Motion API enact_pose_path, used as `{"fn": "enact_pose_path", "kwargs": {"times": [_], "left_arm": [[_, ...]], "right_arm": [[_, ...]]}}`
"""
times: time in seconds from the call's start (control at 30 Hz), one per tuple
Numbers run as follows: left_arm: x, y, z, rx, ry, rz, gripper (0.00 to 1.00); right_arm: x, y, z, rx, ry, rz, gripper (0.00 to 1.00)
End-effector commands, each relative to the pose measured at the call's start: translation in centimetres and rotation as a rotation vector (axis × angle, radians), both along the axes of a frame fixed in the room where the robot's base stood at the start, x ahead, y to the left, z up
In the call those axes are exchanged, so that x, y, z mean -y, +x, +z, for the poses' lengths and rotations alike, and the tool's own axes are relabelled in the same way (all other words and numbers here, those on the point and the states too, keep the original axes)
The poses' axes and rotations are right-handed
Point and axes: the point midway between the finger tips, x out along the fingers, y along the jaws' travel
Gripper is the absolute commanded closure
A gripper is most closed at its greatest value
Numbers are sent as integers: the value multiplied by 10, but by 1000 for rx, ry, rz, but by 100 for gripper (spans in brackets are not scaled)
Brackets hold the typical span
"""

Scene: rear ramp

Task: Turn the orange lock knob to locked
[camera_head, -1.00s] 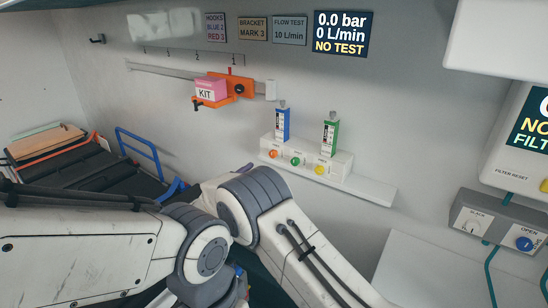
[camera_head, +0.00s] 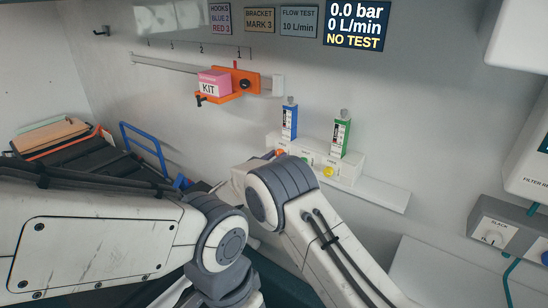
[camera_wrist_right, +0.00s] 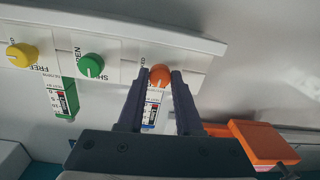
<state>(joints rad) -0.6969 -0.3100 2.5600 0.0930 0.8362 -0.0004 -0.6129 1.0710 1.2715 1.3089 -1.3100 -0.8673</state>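The orange knob (camera_head: 281,152) is at the left end of a white wall unit (camera_head: 357,172), below a blue flowmeter (camera_head: 289,122); my arm partly covers it in the head view. In the right wrist view, which is upside down, the orange knob (camera_wrist_right: 159,75) shows between the fingertips of my right gripper (camera_wrist_right: 161,72). The fingers are apart, with a small gap visible on each side of the knob. Its pointer mark and label are too covered to read. In the head view my right gripper is hidden behind the arm. My left gripper does not show.
A green knob (camera_wrist_right: 91,66) and a yellow knob (camera_wrist_right: 22,56) sit beside it on the same unit. An orange bracket (camera_wrist_right: 263,143) is close to the right gripper's side. The bracket holds a pink KIT box (camera_head: 213,85) on a wall rail. A screen (camera_head: 357,25) reads NO TEST.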

Motion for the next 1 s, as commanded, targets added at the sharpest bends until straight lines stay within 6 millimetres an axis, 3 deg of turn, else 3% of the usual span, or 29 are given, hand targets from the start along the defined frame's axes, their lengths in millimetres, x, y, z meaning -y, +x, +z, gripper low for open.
{"fn": "enact_pose_path", "kwargs": {"times": [0.47,1.0], "left_arm": [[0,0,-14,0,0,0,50],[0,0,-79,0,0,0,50]], "right_arm": [[-2,0,-2,49,65,2,100],[-4,0,-5,322,437,4,100]]}}
